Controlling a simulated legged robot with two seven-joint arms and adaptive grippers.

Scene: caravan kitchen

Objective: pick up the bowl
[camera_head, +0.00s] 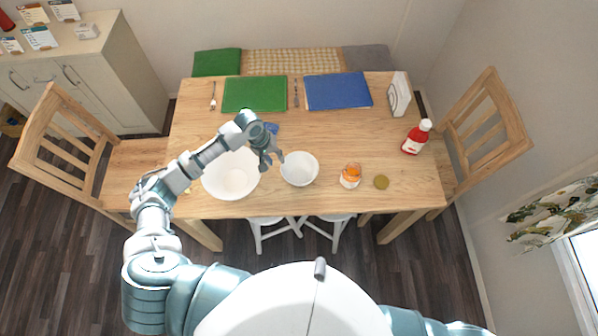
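A small white bowl (299,169) stands upright on the wooden table, near its front edge. A larger white bowl (230,183) stands to its left, partly hidden behind my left arm. My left gripper (273,162) hangs over the table between the two bowls, close to the small bowl's left rim. Its fingers look spread and nothing shows between them; I cannot tell whether they touch the rim. My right gripper is out of view; only part of my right arm shows at the bottom right.
The table (330,202) also holds an orange-topped jar (350,175), a round lid (381,182), a red bottle (416,138), a napkin holder (399,94), a green mat (255,94) and a blue mat (338,91). Chairs stand left and right, with white stools (272,226) at the front.

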